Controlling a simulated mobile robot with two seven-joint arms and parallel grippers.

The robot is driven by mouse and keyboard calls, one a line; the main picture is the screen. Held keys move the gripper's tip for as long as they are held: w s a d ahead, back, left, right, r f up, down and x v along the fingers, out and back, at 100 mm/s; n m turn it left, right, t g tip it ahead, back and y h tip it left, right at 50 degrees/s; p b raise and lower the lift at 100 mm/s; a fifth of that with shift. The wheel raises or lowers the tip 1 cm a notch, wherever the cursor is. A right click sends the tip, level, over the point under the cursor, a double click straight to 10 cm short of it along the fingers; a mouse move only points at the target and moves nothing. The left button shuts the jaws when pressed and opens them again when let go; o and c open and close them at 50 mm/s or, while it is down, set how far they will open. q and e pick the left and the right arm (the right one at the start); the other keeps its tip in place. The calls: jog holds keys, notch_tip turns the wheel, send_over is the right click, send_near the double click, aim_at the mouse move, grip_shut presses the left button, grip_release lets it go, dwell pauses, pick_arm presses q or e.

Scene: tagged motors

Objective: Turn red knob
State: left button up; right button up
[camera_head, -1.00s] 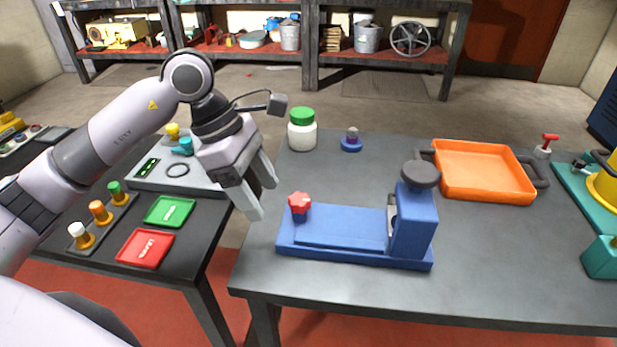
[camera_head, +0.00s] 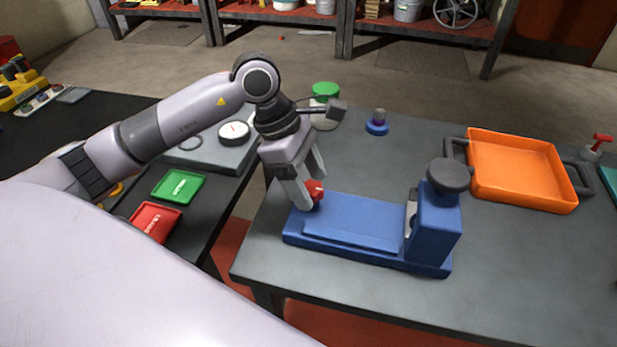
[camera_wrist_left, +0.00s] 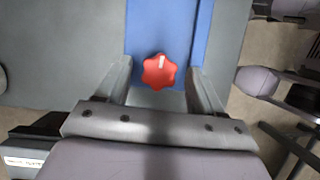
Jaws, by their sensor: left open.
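The red knob (camera_head: 315,192) sits on the left end of the blue fixture (camera_head: 350,221) on the grey table. In the left wrist view the red knob (camera_wrist_left: 159,71) is star-shaped with a white mark near its top. My left gripper (camera_head: 314,190) is open and comes down over the knob, its near finger hiding part of it. In the wrist view the two fingers of the left gripper (camera_wrist_left: 160,78) stand on either side of the knob, with gaps visible. My right gripper is not in view.
The blue fixture has an upright block with a dark round knob (camera_head: 449,175) at its right end. A green-lidded jar (camera_head: 325,92) and a small blue-based part (camera_head: 377,124) stand behind. An orange tray (camera_head: 522,170) is at right. Green (camera_head: 179,186) and red (camera_head: 155,221) trays lie left.

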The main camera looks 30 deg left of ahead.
pick_arm(q)
jog(key=shift+f, duration=0.15)
jog(key=c, duration=1.1)
jog(key=shift+o, duration=0.2)
jog(key=shift+n+b, duration=0.4)
jog(key=shift+b, duration=0.15)
jog(key=o, duration=1.1)
jog(key=shift+c, duration=0.2)
jog(key=v, duration=0.7)
jog(key=shift+s, duration=0.15)
